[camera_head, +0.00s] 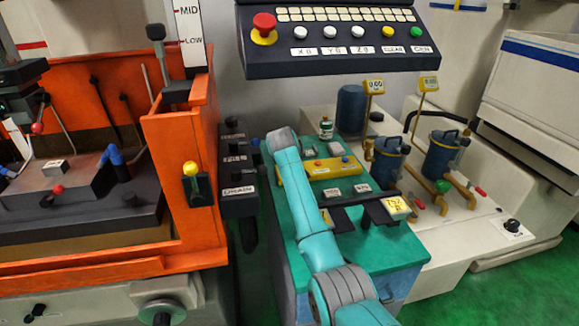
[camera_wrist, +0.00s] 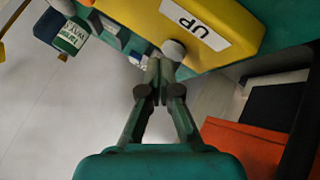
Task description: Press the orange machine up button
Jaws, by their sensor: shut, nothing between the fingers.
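The yellow control box (camera_head: 322,170) lies on the teal cabinet top, just right of my arm's wrist. In the wrist view, the yellow box (camera_wrist: 222,22) carries a white UP label (camera_wrist: 194,24). A pale round button (camera_wrist: 173,49) shows beside the label. My gripper (camera_wrist: 164,64) is shut and empty, its fingertips at this button and overlapping its edge in the picture. I cannot tell whether they touch or press it. In the head view my gripper is hidden by my arm. The orange machine (camera_head: 185,160) stands at the left.
The teal cabinet (camera_head: 400,257) also bears a small bottle (camera_head: 326,128) and several small labelled blocks. A black DRAIN control strip (camera_head: 238,205) stands between it and the orange machine. A black button panel (camera_head: 340,62) hangs above. Blue filter canisters (camera_head: 388,160) stand to the right.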

